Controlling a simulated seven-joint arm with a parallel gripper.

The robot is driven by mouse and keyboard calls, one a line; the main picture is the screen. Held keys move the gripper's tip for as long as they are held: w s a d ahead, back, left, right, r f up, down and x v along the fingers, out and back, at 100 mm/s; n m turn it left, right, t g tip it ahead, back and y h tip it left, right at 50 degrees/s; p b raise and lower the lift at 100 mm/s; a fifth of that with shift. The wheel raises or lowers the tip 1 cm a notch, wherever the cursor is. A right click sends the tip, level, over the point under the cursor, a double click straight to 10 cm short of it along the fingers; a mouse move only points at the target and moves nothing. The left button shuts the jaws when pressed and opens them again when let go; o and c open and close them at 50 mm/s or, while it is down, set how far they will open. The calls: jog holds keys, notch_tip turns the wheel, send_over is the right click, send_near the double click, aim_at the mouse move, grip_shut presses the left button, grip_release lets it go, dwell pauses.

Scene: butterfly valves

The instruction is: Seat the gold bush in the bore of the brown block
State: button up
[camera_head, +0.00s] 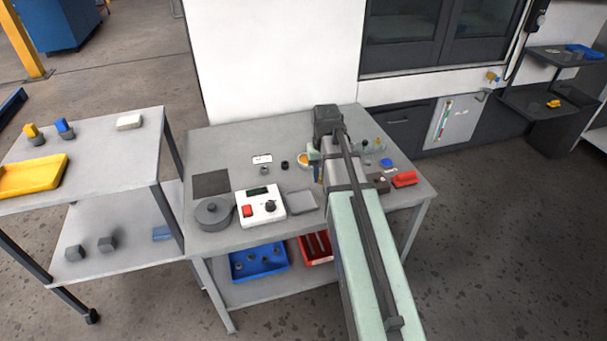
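The brown block (379,183) stands on the right part of the grey table, just right of my arm and partly hidden by it. I cannot make out its bore at this size. No gold bush can be told for certain. A small round orange and white thing (304,160) lies left of my arm's end. My arm reaches over the table from the bottom right. My gripper is hidden or too small to make out near the arm's far end, so its fingers and anything between them do not show.
A red thing (404,179) lies right of the block, with a blue disc (386,162) behind. A white control box (261,207), grey round fixture (214,213) and grey tray (302,202) occupy the table's front left. The table's back left is mostly clear. A trolley (95,140) stands left.

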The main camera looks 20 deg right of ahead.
jog(key=shift+m, duration=0.9)
jog(key=d+f, duration=0.1)
jog(key=d, duration=0.3)
jog(key=d+f, duration=0.1)
jog(key=d, duration=0.3)
jog(key=d+f, duration=0.1)
jog(key=d, duration=0.3)
jog(key=shift+w+f, duration=0.1)
jog(key=shift+f, duration=0.1)
jog(key=shift+w+d+f, duration=0.2)
jog(key=shift+d, duration=0.3)
jog(key=shift+w+d+f, duration=0.15)
jog(key=shift+d+f, duration=0.05)
jog(key=shift+d, duration=0.3)
jog(key=w, duration=0.1)
jog(key=n, duration=0.1)
jog(key=w+d, duration=0.1)
jog(key=shift+w+f+n, duration=0.3)
jog(key=shift+w+d+n, duration=0.1)
jog(key=shift+w+n, duration=0.05)
jog(key=shift+n, duration=0.25)
jog(key=shift+w+n, duration=0.1)
jog(key=shift+n, duration=0.6)
jog(key=shift+f, duration=0.1)
jog(key=shift+f, duration=1.7)
jog(key=shift+f, duration=0.95)
